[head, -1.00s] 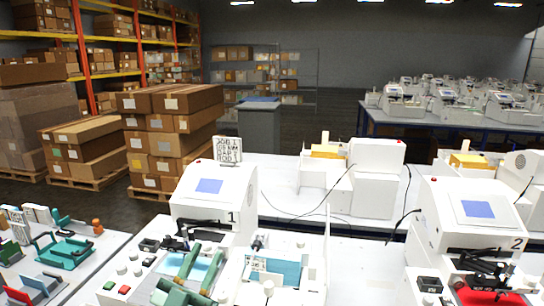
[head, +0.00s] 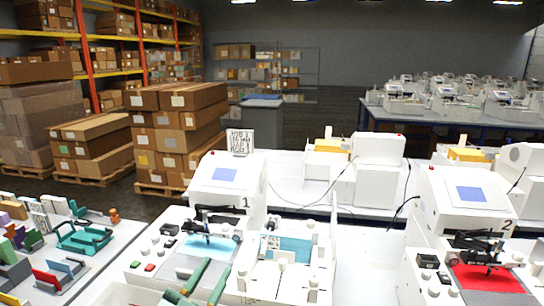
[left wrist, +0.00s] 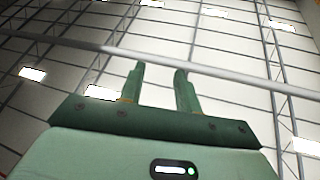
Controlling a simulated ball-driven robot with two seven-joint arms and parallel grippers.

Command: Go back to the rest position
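My left gripper (head: 218,264) shows at the bottom of the head view, with two green fingers pointing away from me. They appear in front of the control panel and bed of plotter 1 (head: 225,176). In the left wrist view the two fingers (left wrist: 159,70) stand apart with nothing between them, against the ceiling. The left gripper is open and empty. My right gripper is in neither view.
Plotter 2 (head: 468,193) with a red bed stands at the right. A side table at the left holds a teal tray (head: 84,237) and several coloured holders. Stacked cartons (head: 178,118) stand behind.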

